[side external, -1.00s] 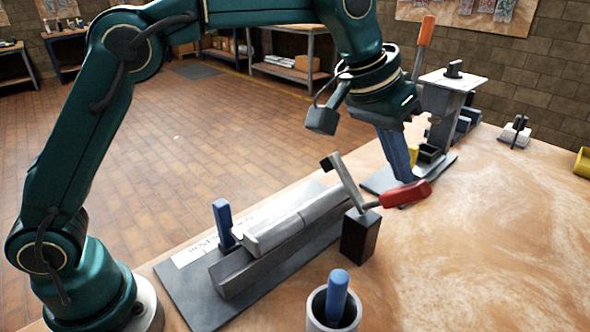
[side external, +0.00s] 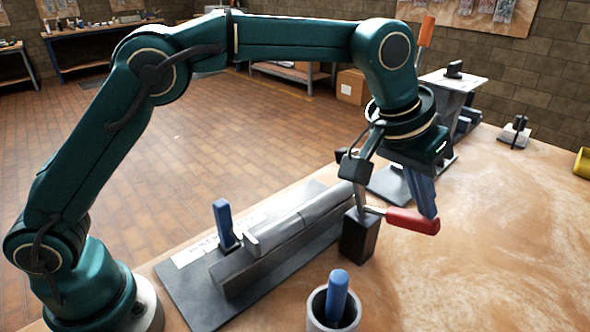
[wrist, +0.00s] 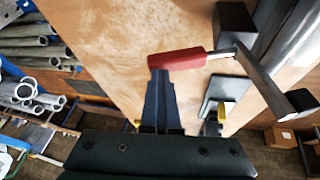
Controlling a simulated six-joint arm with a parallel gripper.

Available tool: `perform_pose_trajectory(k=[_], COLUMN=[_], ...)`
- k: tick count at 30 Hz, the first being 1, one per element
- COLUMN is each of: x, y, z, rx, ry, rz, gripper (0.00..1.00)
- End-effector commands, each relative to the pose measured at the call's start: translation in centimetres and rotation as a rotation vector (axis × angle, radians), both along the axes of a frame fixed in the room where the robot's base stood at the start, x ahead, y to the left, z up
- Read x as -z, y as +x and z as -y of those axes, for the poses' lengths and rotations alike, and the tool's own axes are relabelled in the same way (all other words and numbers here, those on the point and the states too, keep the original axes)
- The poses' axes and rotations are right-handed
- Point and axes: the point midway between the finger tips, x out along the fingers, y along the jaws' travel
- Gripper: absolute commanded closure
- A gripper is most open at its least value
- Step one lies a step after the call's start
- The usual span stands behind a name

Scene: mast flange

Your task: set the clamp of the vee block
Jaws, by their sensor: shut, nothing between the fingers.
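The vee block (side external: 235,276) lies on a dark base plate (side external: 188,297), with a grey round bar (side external: 312,212) along its top. The clamp stands on a black post (side external: 360,238) at the block's right end. Its red handle (side external: 412,221) sticks out to the right, and its grey arm (wrist: 262,82) stands raised and tilted, clear of the bar. My gripper (side external: 430,212) is shut and empty, its blue fingers pointing down at the handle's outer end. In the wrist view the fingertips (wrist: 160,73) meet the red handle (wrist: 178,60); I cannot tell whether they touch.
A blue peg (side external: 223,222) stands on the plate behind the block. A grey cup (side external: 335,305) with a blue-handled tool stands in front. Another fixture (side external: 452,95) with an orange handle stands behind my gripper. The table at right is largely clear.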

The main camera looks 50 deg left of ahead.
Motion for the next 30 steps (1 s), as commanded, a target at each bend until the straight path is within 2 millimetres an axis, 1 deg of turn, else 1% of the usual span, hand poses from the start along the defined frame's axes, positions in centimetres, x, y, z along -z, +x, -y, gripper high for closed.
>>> perform_pose_trajectory(k=[1, 11, 14, 17, 21, 26, 28, 30], x=[0.8, 0.9, 0.4, -0.7, -2.7, -4.3, -5.4, -7.2], y=[-0.2, -0.2, -0.3, -0.7, -1.4, -1.8, -1.6, -1.6], z=[0.6, 0.6, 0.5, 0.2, -0.4, -1.1, -1.7, -2.7], rx=[0.006, 0.006, 0.007, 0.007, 0.004, -0.002, -0.017, -0.039], ry=[-0.007, -0.006, -0.008, -0.007, -0.006, -0.004, -0.012, -0.026], rz=[-0.012, -0.015, -0.013, -0.010, -0.003, 0.003, 0.021, 0.054], gripper=[1.00, 1.00, 1.00, 1.00, 1.00, 1.00, 1.00, 1.00])
